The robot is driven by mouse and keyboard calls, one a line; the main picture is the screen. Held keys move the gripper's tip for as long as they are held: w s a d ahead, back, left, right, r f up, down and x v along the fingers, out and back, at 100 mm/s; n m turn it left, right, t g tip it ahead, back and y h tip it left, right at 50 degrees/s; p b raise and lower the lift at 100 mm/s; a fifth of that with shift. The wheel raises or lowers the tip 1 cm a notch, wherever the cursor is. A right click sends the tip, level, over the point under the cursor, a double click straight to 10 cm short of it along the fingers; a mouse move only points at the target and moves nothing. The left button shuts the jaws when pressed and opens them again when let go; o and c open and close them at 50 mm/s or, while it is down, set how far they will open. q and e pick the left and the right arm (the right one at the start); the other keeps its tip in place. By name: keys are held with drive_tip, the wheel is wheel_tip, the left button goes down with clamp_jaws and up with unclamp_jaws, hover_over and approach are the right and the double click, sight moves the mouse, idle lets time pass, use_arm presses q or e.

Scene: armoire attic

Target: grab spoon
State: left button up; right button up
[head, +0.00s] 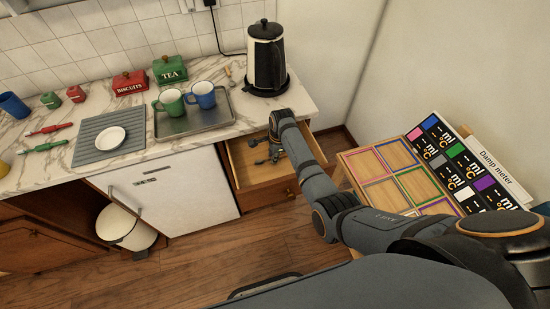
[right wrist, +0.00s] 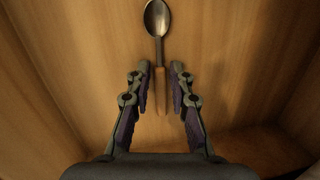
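The metal spoon (right wrist: 157,22) lies on the wooden bottom of the open drawer (head: 240,162), with its bowl at the top of the right wrist view. Its thin handle runs down between my gripper's fingers, with a dark line beside it that may be a shadow. My right gripper (right wrist: 159,72) is open, one finger on each side of the handle, with a gap to both. In the head view this gripper (head: 268,156) is inside the drawer below the counter. I cannot make out the spoon there. My left gripper is not in view.
Drawer walls surround the right gripper. On the marble counter (head: 60,165) above stand a kettle (head: 266,60), a metal tray (head: 215,118) with green and blue mugs, and red and green tins. A wooden stand (head: 360,167) with coloured squares and labelled cards is at the right.

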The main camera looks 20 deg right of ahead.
clamp_jaws()
wheel_tip(320, 180, up, 10)
idle(0.5)
